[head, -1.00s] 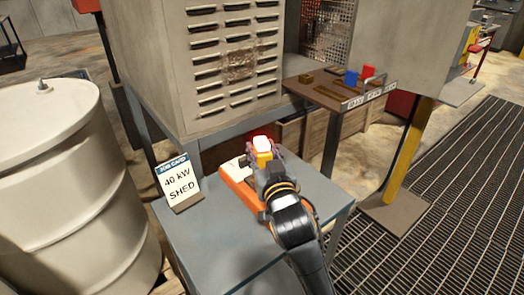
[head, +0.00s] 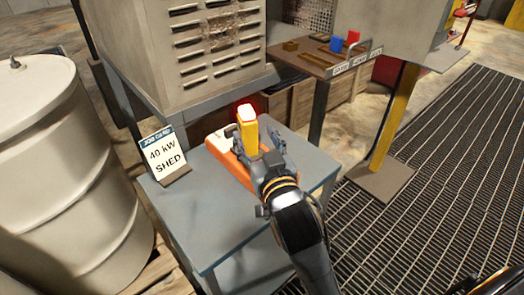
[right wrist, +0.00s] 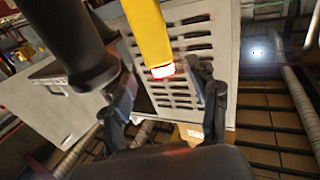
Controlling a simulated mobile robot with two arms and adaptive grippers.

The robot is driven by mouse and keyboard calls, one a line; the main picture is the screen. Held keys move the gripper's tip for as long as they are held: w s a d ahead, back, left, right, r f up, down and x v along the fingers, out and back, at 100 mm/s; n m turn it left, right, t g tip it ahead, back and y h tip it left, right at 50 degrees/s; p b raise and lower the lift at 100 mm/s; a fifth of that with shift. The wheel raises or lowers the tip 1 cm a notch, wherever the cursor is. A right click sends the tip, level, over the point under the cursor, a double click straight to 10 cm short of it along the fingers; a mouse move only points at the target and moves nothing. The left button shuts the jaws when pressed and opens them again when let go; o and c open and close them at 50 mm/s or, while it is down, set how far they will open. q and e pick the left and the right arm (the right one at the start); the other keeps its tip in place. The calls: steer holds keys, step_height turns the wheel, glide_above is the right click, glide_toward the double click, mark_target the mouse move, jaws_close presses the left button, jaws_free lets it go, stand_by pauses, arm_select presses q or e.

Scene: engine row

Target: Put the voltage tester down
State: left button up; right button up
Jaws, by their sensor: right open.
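The voltage tester (head: 249,133) is a yellow stick with a glowing red and white tip. It stands upright at an orange and white holder (head: 236,166) on the grey table; its lower end is hidden, so I cannot tell how it is seated. My right gripper (head: 256,140) is open, with its fingers apart on either side of the tester. In the right wrist view the yellow tester (right wrist: 148,28) and its red tip show between the spread fingers (right wrist: 168,98). My left gripper is not in view.
A job card reading "40 kW SHED" (head: 163,156) stands on the grey table (head: 207,217). A white drum (head: 62,170) is at the left. A louvred cabinet (head: 185,55) stands behind. A brown shelf (head: 306,57) holds blue and red items. The table's front left is clear.

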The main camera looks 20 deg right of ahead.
steer(key=shift+s+a, duration=0.15)
steer(key=shift+s, duration=2.2)
